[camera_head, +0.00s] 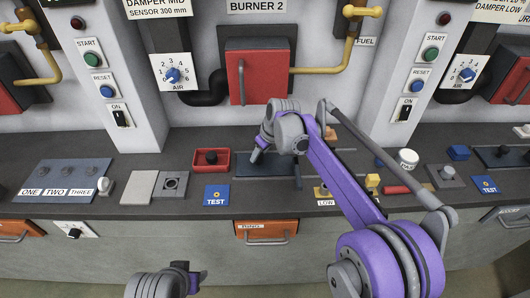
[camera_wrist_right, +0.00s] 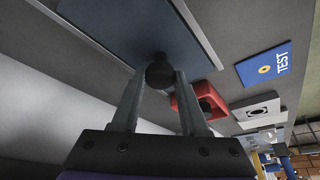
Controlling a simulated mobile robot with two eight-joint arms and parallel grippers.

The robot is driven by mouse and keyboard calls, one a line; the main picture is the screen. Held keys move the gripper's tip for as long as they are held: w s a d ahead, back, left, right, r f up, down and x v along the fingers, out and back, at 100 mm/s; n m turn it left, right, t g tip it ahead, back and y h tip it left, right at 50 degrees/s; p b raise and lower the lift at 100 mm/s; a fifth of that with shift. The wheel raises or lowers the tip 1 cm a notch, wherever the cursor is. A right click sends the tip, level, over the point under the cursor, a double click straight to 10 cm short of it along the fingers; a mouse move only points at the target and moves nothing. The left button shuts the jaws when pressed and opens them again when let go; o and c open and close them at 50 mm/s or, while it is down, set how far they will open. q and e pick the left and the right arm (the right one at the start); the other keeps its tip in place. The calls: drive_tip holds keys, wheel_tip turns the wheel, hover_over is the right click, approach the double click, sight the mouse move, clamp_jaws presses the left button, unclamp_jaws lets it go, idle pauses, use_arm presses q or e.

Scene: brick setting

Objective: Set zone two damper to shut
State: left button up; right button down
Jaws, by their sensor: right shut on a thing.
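My right gripper (camera_head: 256,156) reaches down to a dark blue-grey slide plate (camera_head: 268,170) on the counter in front of the burner 2 panel. In the right wrist view its two fingers (camera_wrist_right: 160,85) close around a round black knob (camera_wrist_right: 159,72) on this plate (camera_wrist_right: 120,25). In the head view the gripper hides the knob. A dark slot or bar shows near the plate's right end. A panel marked ONE, TWO, THREE (camera_head: 65,176) lies at the far left. Part of my left gripper (camera_head: 192,278) shows at the bottom; its opening cannot be made out.
A red tray with a black button (camera_head: 211,160) and a blue TEST plate (camera_head: 216,195) lie left of the slide plate. Burner 2's red door (camera_head: 260,75) and air dial (camera_head: 172,75) stand behind. An orange drawer (camera_head: 266,231) is below. My right arm covers part of the right counter.

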sight(268, 171)
drive_tip(key=shift+a, duration=0.25)
drive_tip(key=c, duration=0.8)
unclamp_jaws()
drive_tip(key=o, duration=0.4)
drive_tip(key=shift+a, duration=0.15)
drive_tip(key=shift+c, duration=0.2)
drive_tip(key=shift+s+d+r, duration=0.1)
drive_tip(key=shift+d+r, duration=0.15)
drive_tip(key=shift+r, duration=0.05)
drive_tip(key=v, duration=1)
